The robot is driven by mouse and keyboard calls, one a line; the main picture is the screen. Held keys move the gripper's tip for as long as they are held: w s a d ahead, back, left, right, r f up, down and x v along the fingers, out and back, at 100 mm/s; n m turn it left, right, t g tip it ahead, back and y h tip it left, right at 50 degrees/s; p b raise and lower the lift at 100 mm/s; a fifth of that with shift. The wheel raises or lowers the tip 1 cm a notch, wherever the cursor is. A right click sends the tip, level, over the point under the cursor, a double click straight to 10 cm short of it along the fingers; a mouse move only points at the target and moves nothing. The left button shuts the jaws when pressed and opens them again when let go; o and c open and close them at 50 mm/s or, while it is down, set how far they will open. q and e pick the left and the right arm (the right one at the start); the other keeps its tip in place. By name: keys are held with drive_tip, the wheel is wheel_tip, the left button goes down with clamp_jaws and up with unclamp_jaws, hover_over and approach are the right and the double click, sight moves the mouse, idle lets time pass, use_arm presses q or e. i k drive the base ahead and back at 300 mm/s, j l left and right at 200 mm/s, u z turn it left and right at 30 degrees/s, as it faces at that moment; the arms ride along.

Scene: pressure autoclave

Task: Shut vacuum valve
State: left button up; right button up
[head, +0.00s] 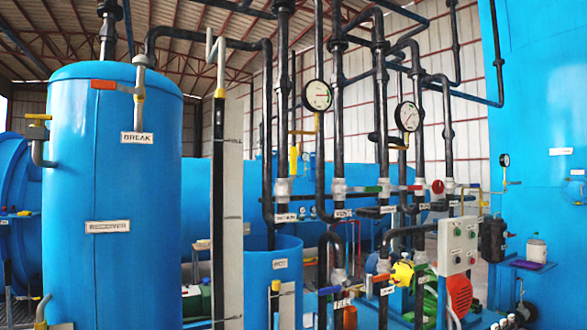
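No label that I can read says vacuum, so I cannot tell which valve is the vacuum valve. Lower valves include one with a red handle (382,277) and one with a blue handle (329,290). Neither of my grippers is in view.
Two round gauges (318,96) and (407,116) sit among black vertical pipes. A blue open-topped tank (273,285) stands at centre front. A grey control box (457,245) and a red motor cover (459,290) are at lower right. A tall blue vessel (540,130) fills the right edge.

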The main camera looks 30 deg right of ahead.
sight(292, 149)
drive_tip(key=i+l, duration=0.1)
drive_tip(key=l, duration=1.15)
drive_tip(key=i+l+u, duration=0.1)
drive_tip(key=l, duration=2.45)
drive_tip(key=i, duration=0.05)
